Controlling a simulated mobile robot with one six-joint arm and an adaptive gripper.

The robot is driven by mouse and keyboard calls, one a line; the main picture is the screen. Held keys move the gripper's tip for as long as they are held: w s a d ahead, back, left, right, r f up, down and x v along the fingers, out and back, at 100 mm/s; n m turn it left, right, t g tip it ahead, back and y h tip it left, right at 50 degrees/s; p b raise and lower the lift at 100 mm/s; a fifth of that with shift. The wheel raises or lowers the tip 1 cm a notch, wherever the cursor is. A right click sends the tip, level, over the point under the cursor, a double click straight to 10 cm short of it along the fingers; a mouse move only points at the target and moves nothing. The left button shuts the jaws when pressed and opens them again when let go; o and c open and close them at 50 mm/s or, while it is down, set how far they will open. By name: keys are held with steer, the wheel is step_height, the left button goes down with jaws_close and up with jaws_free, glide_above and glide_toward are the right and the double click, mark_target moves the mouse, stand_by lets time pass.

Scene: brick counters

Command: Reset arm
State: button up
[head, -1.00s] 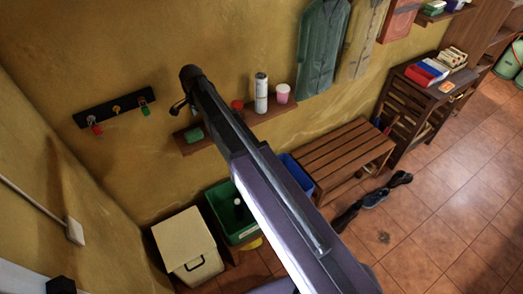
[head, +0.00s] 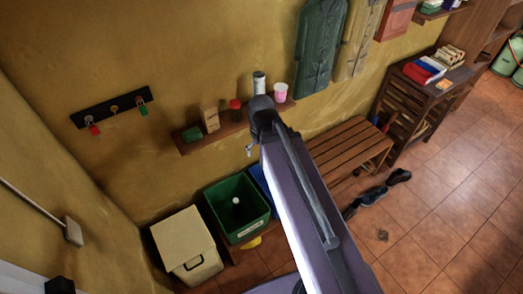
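My arm reaches up from the bottom of the head view, and its far end is in front of the wall shelf (head: 222,132). Only a small part of my gripper (head: 249,150) shows, poking out at the left below the arm's end. The rest of it is hidden behind the arm, so I cannot tell whether it is open or holds anything.
The shelf bears a green item (head: 193,134), a wooden block (head: 210,118), a red item (head: 235,105), a white bottle (head: 259,83) and a pink cup (head: 281,92). Below are a green bin (head: 251,229), a cream bin (head: 182,237) and a slatted bench (head: 345,148).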

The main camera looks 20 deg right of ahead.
steer(key=shift+f, duration=0.1)
stand_by(0.3)
step_height(320, 180, down, 10)
steer(key=b, duration=1)
stand_by(0.7)
